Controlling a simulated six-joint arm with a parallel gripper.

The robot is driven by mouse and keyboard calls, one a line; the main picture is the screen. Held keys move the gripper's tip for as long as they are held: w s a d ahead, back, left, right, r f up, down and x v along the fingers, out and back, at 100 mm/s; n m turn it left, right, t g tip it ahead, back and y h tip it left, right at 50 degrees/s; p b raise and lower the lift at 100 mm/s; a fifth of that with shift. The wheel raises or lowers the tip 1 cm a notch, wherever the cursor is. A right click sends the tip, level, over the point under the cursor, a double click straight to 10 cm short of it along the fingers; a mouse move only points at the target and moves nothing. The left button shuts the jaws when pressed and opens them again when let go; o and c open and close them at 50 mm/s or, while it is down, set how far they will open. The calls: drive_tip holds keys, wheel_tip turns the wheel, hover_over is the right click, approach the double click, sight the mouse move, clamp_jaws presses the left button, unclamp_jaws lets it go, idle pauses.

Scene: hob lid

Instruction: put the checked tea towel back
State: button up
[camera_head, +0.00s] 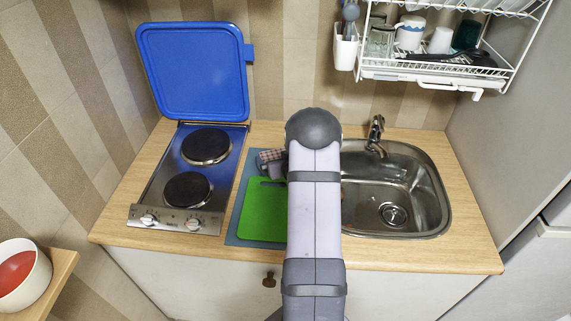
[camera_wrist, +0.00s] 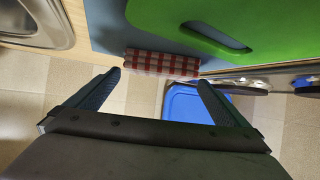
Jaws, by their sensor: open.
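The checked tea towel (camera_head: 270,155), red and white, lies as a narrow folded bundle at the back end of the blue-grey mat, behind the green board. In the wrist view the towel (camera_wrist: 162,63) lies across the space ahead of my fingers. My gripper (camera_wrist: 158,77) is open and empty, with one finger towards each end of the towel. I cannot tell whether the fingers touch it. In the head view my arm and gripper partly cover the towel's right side.
The green board (camera_head: 262,212) lies on the blue-grey mat (camera_head: 232,238). The hob (camera_head: 190,178) is left, its blue lid (camera_head: 195,72) raised against the wall. The sink (camera_head: 425,205) and tap (camera_head: 376,132) are right. A white dish rack (camera_head: 430,72) hangs above the sink.

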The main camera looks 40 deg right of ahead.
drive_tip(key=b+v, duration=0.1)
drive_tip(key=v, duration=0.7)
drive_tip(key=shift+s+b, duration=0.1)
drive_tip(key=shift+b, duration=0.2)
